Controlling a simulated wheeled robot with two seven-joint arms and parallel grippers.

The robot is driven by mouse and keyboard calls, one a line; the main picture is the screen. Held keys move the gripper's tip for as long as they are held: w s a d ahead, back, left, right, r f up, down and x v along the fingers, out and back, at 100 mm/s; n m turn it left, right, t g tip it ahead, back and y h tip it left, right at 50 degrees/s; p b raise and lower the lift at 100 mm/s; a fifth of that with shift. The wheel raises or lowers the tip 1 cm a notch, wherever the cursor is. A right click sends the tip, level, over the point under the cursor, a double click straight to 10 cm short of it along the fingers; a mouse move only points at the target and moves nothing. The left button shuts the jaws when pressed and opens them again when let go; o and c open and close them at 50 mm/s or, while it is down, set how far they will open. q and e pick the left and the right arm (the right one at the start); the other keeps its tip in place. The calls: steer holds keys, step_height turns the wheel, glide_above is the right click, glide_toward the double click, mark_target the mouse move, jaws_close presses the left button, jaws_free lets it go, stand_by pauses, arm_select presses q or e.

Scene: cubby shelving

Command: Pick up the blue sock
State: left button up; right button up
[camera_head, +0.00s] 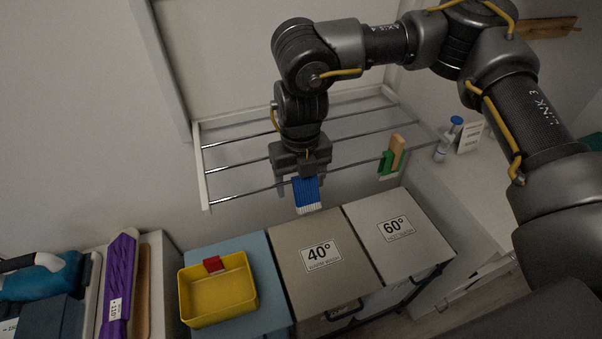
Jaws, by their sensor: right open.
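The blue sock (306,193), with a white ribbed lower end, hangs at the front rod of a wall drying rack (240,193). My right gripper (301,186) comes down from above, right at the sock. Its jaws are open, with a finger at the left of the sock and the other at its right; whether they touch the cloth I cannot tell. The gripper body hides the sock's upper part and part of the rod. My left gripper is out of view.
Below stand bins marked 40° (305,243) and 60° (385,222), and a blue-topped one bearing a yellow tray (215,300) with a red item (213,264). A green and tan item (390,158) hangs farther right on the rack. A purple item (119,278) stands at left.

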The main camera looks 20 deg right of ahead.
steer(key=shift+s, duration=0.2)
steer(key=shift+c, duration=0.3)
jaws_close()
steer(key=shift+w, duration=0.1)
